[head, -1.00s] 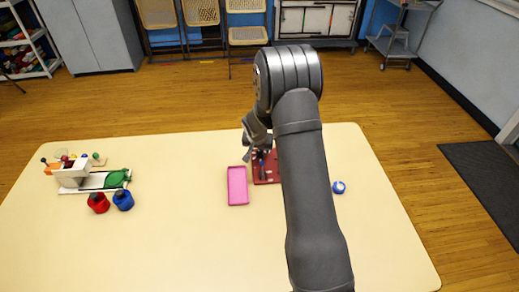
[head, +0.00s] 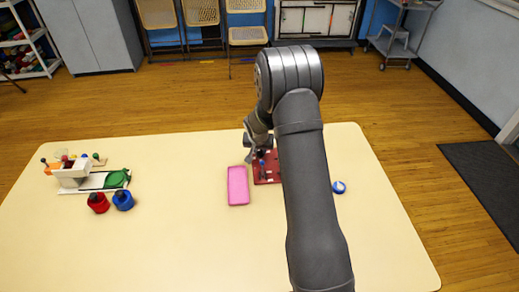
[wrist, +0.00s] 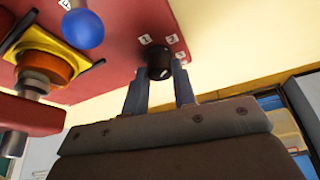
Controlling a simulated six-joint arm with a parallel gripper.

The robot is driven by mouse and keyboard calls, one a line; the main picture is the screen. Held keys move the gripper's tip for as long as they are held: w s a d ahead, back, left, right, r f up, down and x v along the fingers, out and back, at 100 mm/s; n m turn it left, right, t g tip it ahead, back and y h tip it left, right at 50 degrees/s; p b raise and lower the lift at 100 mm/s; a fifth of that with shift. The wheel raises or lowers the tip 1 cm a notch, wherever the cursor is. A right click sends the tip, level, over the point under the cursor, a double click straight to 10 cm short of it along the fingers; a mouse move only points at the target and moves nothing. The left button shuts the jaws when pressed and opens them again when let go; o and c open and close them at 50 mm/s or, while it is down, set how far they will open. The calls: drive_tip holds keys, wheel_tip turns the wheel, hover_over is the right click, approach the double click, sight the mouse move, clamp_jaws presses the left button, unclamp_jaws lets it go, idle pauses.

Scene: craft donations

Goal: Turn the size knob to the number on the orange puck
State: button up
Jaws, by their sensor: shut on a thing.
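The black size knob (wrist: 158,65) is on a red board in the wrist view. My gripper (wrist: 160,80) is shut on the knob, one finger on each side. White labels reading 1 (wrist: 145,39) and 2 (wrist: 172,38) sit beside the knob, and a third label (wrist: 180,56) is partly behind a finger. A round orange piece (wrist: 60,66), which looks like the orange puck, lies in a yellow square holder under a metal plunger; no number is readable on it. In the head view my gripper (head: 257,152) is over the red board (head: 270,177), the knob hidden.
A blue ball handle (wrist: 83,28) is close to the gripper at upper left. In the head view a pink tray (head: 238,187) lies left of the board and a blue-and-white round item (head: 339,187) right. The front table is clear.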

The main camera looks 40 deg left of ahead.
drive_tip(key=n+g+y, duration=0.1)
drive_tip(key=n, duration=0.3)
drive_tip(key=shift+d, duration=0.15)
drive_tip(key=shift+w+n+g+y, duration=0.1)
drive_tip(key=shift+n+g+y, duration=0.4)
drive_tip(key=shift+n, duration=1.7)
drive_tip(key=o, duration=1)
drive_tip(key=v, duration=1.7)
drive_tip(key=shift+w+r, duration=0.25)
drive_tip(key=shift+w, duration=0.05)
